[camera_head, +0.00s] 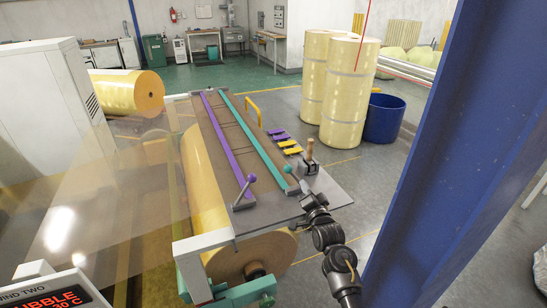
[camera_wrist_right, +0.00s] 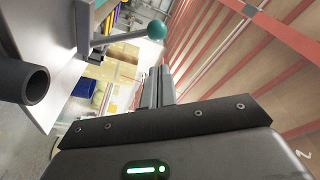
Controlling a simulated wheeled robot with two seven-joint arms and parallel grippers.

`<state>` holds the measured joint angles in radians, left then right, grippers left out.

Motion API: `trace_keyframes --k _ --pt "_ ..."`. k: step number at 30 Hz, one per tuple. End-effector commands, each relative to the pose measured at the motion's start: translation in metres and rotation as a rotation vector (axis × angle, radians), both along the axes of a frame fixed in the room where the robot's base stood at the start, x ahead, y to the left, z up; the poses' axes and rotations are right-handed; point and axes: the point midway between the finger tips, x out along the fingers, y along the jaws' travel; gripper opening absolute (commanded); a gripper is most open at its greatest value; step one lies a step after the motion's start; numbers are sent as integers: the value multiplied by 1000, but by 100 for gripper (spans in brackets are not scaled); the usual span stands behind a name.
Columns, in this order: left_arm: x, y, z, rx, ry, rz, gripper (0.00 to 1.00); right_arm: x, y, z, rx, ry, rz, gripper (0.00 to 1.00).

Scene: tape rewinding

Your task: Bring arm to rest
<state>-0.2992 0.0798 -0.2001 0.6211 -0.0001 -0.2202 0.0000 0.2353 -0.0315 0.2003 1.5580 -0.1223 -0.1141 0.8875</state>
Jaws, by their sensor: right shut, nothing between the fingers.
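My right arm comes in from the lower right in the head view, and its gripper (camera_head: 306,190) is at the front right corner of the machine table (camera_head: 330,187). In the right wrist view the gripper's two fingers (camera_wrist_right: 158,85) are together, with nothing between them. A lever with a teal knob (camera_head: 287,170) is right by the gripper; the knob (camera_wrist_right: 156,31) also shows beyond the fingertips in the right wrist view, apart from them. A lever with a purple knob (camera_head: 252,178) stands to the left. My left gripper is not in view.
A purple bar (camera_head: 222,140) and a teal bar (camera_head: 254,135) run along the table. A wooden-handled tool (camera_head: 309,152) and several purple and yellow pieces (camera_head: 290,144) lie at its right side. A blue post (camera_head: 455,130) rises close on the right. A yellow roll (camera_head: 250,255) sits below the table.

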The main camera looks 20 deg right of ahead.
Motion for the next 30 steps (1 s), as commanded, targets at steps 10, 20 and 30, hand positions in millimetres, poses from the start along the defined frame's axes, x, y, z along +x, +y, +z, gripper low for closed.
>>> trace_keyframes --k 10,20,30 --pt "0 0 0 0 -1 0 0 -73 17 -66 -254 320 50 0" --pt "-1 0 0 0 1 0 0 -272 54 -142 -716 915 351 0" --pt "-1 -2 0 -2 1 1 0 -387 68 -145 -885 1160 595 0"
